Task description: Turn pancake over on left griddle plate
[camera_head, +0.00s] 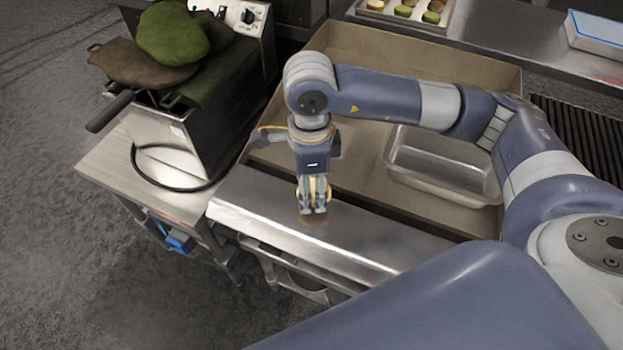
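I see no pancake and cannot make out a left griddle plate for certain. A boxy steel appliance (190,135) with a black handle (110,110) stands at the left, its top largely hidden under green and brown cloth-like items (172,34). My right gripper (313,211), on the arm coming in from the right, points straight down above the front steel ledge (375,240). Its fingertips look close together, with nothing visible held between them. Whether they touch the ledge is unclear. My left gripper is not in view.
A wide brownish tray-like basin (350,50) lies behind the ledge, holding a metal pan (445,165). A steel side table (105,170) carries the appliance and a black cable (150,185). Dark grates (585,130), a tray of small round sweets (405,12) and a white-blue box (598,38) are farther back.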

